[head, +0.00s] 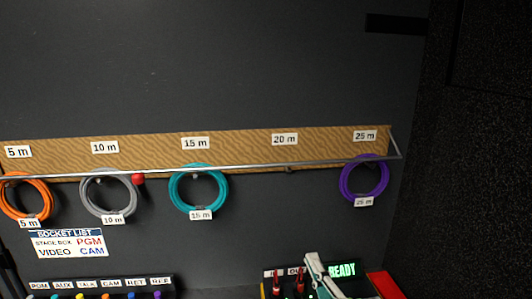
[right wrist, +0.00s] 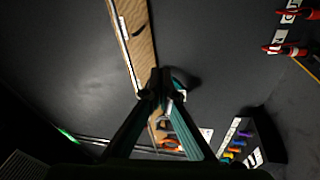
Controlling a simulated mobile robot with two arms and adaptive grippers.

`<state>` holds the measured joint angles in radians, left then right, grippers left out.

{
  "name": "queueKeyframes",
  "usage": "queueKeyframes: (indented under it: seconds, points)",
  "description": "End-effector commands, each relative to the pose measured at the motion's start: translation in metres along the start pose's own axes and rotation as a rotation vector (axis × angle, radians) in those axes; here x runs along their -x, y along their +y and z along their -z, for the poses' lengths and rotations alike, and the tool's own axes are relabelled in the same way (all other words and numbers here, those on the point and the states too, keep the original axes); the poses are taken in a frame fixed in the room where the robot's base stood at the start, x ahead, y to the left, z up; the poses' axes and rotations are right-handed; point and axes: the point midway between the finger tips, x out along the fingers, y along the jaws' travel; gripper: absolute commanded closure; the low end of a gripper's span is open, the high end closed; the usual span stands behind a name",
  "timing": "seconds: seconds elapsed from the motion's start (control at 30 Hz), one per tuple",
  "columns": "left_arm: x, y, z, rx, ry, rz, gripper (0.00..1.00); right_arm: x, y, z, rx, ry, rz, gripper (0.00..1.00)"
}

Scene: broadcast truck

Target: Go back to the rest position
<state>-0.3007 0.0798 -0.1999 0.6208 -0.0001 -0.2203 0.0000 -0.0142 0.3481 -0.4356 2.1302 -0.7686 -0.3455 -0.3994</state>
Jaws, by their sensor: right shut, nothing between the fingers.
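My right gripper (head: 312,264) shows at the bottom of the head view, in front of the lit READY panel, with part of it below the frame edge. In the right wrist view its two fingers (right wrist: 156,90) come together at the tips, shut and empty. It is well below the wall rail and apart from the hanging cables. My left gripper is not in view in either picture.
A metal rail (head: 250,169) runs along a wooden board (head: 240,145). Orange (head: 47,199), grey (head: 132,197), teal (head: 222,190) and purple (head: 384,184) cable coils hang there. The 20 m place is empty. A READY display (head: 343,270) and red connectors (head: 299,281) stand below.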

Motion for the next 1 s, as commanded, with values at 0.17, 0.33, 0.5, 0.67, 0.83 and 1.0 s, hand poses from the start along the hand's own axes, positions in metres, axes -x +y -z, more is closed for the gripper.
queueKeyframes:
  seconds: [0.17, 0.33, 0.5, 0.67, 0.83, 1.0]
  points:
    - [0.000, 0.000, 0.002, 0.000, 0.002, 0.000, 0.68, 0.063, -0.068, -0.073, -0.410, -0.378, 0.230, 1.00]
    - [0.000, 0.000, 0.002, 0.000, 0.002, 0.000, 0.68, 0.159, -0.140, -0.100, -0.747, -0.725, 0.470, 1.00]
    - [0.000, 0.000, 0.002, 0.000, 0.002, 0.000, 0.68, 0.246, -0.183, -0.091, -0.961, -0.985, 0.667, 1.00]
    - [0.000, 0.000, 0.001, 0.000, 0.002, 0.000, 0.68, 0.312, -0.200, -0.071, -1.087, -1.164, 0.814, 1.00]
    - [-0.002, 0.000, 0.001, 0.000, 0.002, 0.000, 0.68, 0.360, -0.216, -0.052, -1.165, -1.301, 0.933, 1.00]
    - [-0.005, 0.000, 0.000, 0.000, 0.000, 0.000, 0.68, 0.359, -0.263, -0.062, -1.154, -1.307, 0.943, 1.00]
